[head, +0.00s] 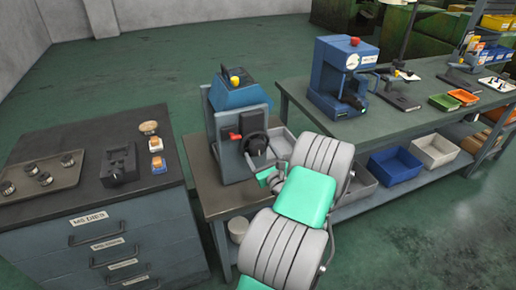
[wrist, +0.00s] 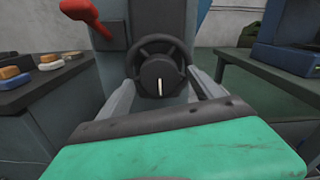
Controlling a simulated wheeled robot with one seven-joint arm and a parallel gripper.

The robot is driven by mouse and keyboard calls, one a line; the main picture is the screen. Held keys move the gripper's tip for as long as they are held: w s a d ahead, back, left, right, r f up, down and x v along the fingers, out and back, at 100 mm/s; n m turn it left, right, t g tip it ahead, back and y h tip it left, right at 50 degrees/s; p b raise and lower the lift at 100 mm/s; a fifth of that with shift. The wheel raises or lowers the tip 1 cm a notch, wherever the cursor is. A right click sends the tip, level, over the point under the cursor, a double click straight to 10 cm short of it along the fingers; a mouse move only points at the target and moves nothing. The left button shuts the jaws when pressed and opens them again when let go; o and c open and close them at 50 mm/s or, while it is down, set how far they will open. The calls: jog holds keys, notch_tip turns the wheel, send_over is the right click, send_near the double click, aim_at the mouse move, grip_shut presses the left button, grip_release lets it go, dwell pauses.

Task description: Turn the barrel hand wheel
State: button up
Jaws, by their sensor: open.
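The hand wheel (head: 256,143) is a dark ring on the front of a blue-grey machine (head: 235,105) standing on a small bench. In the wrist view the wheel (wrist: 158,41) is straight ahead, with a round black hub (wrist: 158,75) bearing a short upright white mark. My gripper (wrist: 165,88) is open, its two grey fingers to the left and right of the hub's lower part. I cannot tell whether they touch it. In the head view my gripper (head: 268,175) is just in front of and below the wheel, partly hidden by my arm.
A red lever (head: 234,136) sits left of the wheel, and shows upper left in the wrist view (wrist: 84,18). A die cabinet (head: 110,240) stands left. A long bench (head: 420,115) with a blue machine (head: 340,75) extends right.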

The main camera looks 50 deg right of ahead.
jog(key=shift+x, duration=1.4)
jog(key=shift+c, duration=0.6)
jog(key=c, duration=1.3)
